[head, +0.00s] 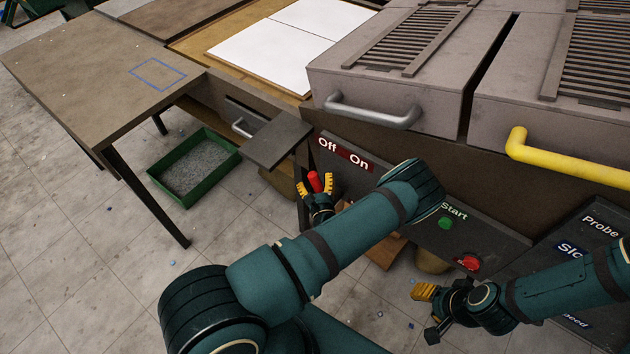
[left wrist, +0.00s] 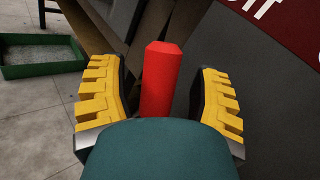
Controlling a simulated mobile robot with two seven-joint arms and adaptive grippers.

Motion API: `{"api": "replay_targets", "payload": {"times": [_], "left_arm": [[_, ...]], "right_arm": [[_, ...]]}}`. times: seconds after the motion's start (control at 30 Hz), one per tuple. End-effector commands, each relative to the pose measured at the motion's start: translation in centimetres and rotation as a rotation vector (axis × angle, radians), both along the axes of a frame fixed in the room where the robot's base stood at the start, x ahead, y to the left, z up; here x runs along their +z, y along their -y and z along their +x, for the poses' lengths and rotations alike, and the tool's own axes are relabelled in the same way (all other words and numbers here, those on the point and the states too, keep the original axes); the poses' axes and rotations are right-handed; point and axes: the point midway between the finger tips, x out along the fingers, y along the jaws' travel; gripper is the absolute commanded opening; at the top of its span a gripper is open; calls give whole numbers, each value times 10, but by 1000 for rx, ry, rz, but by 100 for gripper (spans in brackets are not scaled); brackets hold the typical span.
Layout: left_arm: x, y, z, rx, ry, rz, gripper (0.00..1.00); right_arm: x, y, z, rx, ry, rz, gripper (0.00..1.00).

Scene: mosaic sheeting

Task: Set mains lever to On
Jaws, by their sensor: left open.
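The mains lever (head: 315,181) is a red bar on the dark panel below the red Off/On label (head: 344,154). It stands at the left, on the Off side. My left gripper (head: 315,186) is open around the lever, one yellow finger on each side. In the left wrist view the lever (left wrist: 160,78) stands between the open fingers, with a visible gap on both sides. Its lower end is hidden behind my gripper's body. My right gripper (head: 428,308) is at the lower right, away from the lever; its finger gap is unclear.
The panel carries a green Start button (head: 445,222) and a red button (head: 470,262). Grey housings above have a grey handle (head: 375,112) and a yellow handle (head: 570,163). A dark shelf (head: 278,140) juts out left of the label. A green tray (head: 158,183) lies on the floor.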

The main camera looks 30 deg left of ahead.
Motion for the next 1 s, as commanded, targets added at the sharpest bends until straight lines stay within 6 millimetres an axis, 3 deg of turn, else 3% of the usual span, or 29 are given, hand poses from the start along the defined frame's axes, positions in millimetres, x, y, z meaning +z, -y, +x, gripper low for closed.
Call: {"api": "replay_targets", "payload": {"times": [0.4,0.6,1.0], "left_arm": [[0,-5,5,0,0,0,65],[0,-5,5,0,0,0,0],[1,-4,6,-1,2,13,0]], "right_arm": [[-1,0,0,0,-1,0,47],[-1,0,0,0,-1,0,47],[-2,0,0,0,0,0,47]]}}
